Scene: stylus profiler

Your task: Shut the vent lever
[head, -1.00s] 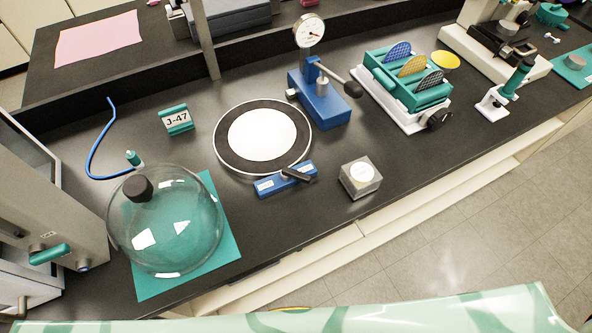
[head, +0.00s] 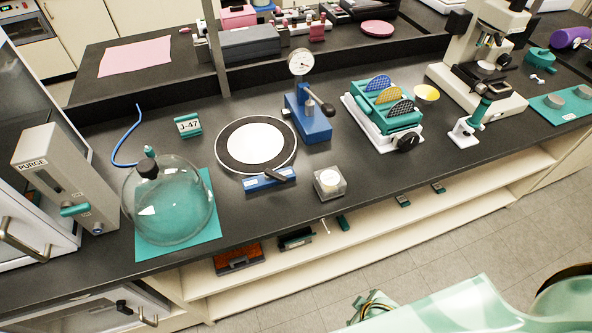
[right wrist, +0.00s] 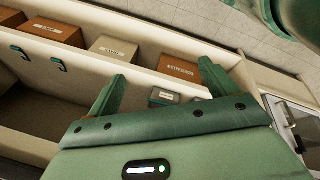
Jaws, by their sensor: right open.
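A small blue block with a black lever (head: 275,175) lies at the front edge of the round black-and-white disc (head: 240,127) in the head view. The lever sits at an angle across the block; its label is too small to read. A grey box marked PURGE (head: 58,165) at the left has a teal handle (head: 75,210) pointing left. I cannot tell which of these two is the vent lever. My right gripper (right wrist: 163,70) is open and empty in the right wrist view, facing a low shelf and away from both levers. My left gripper is in no view.
A glass dome (head: 175,215) stands on a teal mat at the bench's left. A blue dial stand (head: 308,120), a teal slide rack (head: 385,115) and a small clear-sided block (head: 329,183) stand rightward. Floor in front is clear.

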